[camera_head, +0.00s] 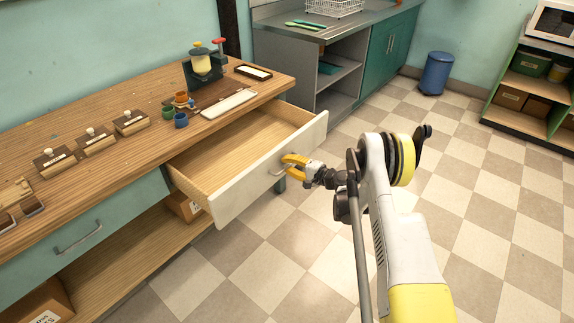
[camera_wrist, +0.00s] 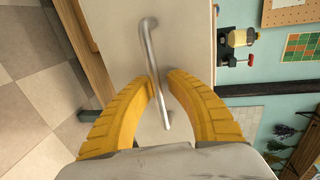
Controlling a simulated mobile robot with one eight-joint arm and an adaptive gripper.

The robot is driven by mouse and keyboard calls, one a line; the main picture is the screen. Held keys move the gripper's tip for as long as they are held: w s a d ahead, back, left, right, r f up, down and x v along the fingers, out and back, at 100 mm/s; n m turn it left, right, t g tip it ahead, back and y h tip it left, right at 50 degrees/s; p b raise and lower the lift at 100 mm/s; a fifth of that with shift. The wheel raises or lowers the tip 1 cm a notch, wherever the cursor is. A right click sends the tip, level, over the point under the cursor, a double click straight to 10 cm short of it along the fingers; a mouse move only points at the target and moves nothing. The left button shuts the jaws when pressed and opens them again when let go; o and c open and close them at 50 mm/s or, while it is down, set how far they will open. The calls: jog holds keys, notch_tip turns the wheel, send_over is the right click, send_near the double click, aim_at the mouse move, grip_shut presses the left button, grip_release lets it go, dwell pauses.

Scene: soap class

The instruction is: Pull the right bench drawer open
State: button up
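The right bench drawer (camera_head: 236,137) stands pulled well out from the bench, and its wooden inside looks empty. Its pale front (camera_head: 240,194) faces the room. My gripper (camera_head: 288,166), with yellow fingers, is at the metal handle on that front. In the wrist view the handle (camera_wrist: 149,45) runs between the two fingertips (camera_wrist: 161,80), which are close together on either side of it. My gripper appears shut on the handle. In the head view the fingers partly hide the handle.
The bench top (camera_head: 140,160) holds small cups, several wooden blocks with knobs, and a yellow-topped device (camera_head: 201,62). The closed left drawer (camera_head: 90,235) is beside the open one. A blue bin (camera_head: 437,73) stands far back. The checkered floor at right is clear.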

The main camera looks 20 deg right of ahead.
jog(key=shift+o, duration=0.9)
jog(key=shift+s, duration=0.1)
jog(key=v, duration=1.2)
jog(key=s+a+r+n+g+h, duration=0.1)
jog(key=s+a+r+n, duration=0.15)
jog(key=r, duration=0.45)
jog(key=s+a+r+n+g+h, duration=0.1)
jog(key=s+a+r+g, duration=0.2)
jog(key=r, duration=0.4)
jog(key=s+a+r+n+h, duration=0.1)
jog(key=s+a+r+h, duration=0.1)
jog(key=a+r, duration=0.35)
jog(key=s+r+n+h, duration=0.2)
jog(key=s+r+n, duration=0.1)
jog(key=s, duration=1)
jog(key=s+d+r+n+g+h, duration=0.1)
jog(key=s+r+n+h, duration=0.2)
jog(key=s, duration=1.1)
jog(key=shift+s, duration=0.3)
